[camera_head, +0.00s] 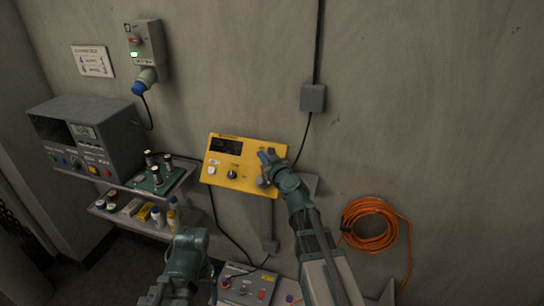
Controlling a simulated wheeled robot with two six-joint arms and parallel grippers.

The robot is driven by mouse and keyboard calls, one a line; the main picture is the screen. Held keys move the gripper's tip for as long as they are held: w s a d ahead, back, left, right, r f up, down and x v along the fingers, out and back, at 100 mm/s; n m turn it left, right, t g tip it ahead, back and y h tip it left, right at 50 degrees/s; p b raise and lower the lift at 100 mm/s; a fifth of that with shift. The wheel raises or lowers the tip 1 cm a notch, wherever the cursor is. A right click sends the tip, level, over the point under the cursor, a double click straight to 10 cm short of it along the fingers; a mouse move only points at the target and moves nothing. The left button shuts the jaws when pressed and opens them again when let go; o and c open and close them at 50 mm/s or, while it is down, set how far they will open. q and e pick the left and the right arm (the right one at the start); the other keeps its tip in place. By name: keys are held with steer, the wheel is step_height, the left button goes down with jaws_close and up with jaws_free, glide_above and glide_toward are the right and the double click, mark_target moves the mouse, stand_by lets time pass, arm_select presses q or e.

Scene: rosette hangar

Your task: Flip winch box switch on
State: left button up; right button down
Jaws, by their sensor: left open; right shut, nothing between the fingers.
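A yellow control box (224,171) is fixed to the wall at the middle. It has a dark display, a white rocker switch (212,169) at lower left and a dark knob (232,174). My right gripper (267,163) is shut and empty in front of the box's right end and hides part of it; I cannot tell whether it touches. My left gripper (186,252) is open, low and left of the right arm, apart from the yellow box. A grey control box (247,284) with a red button is low in front. I cannot read which box is the winch box.
A grey instrument (82,130) and shelves (165,184) with a green rack and bottles stand at left. A wall unit (144,48) with a green light is above. A cable box (312,97) and orange cable coil (370,226) are on the right wall.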

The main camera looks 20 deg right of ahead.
mark_target(268, 152)
stand_by(0.4)
steer(key=w+d+f+b, duration=0.2)
steer(key=w+f+b, duration=0.1)
steer(key=w+d+f+b, duration=0.1)
steer(key=w, duration=0.1)
steer(key=shift+w+d+f+b, duration=0.25)
steer(key=shift+d+f+b, duration=0.05)
steer(key=shift+f, duration=0.05)
steer(key=shift+w+d+f, duration=0.15)
steer(key=shift+w+d, duration=0.15)
steer(key=shift+w+f, duration=0.1)
stand_by(1.8)
steer(key=shift+w+d+f+b, duration=0.15)
steer(key=shift+w+b, duration=0.05)
steer(key=shift+b, duration=0.2)
steer(key=shift+w+d+b, duration=0.2)
steer(key=shift+d+b, duration=0.05)
steer(key=shift+b, duration=0.05)
stand_by(1.2)
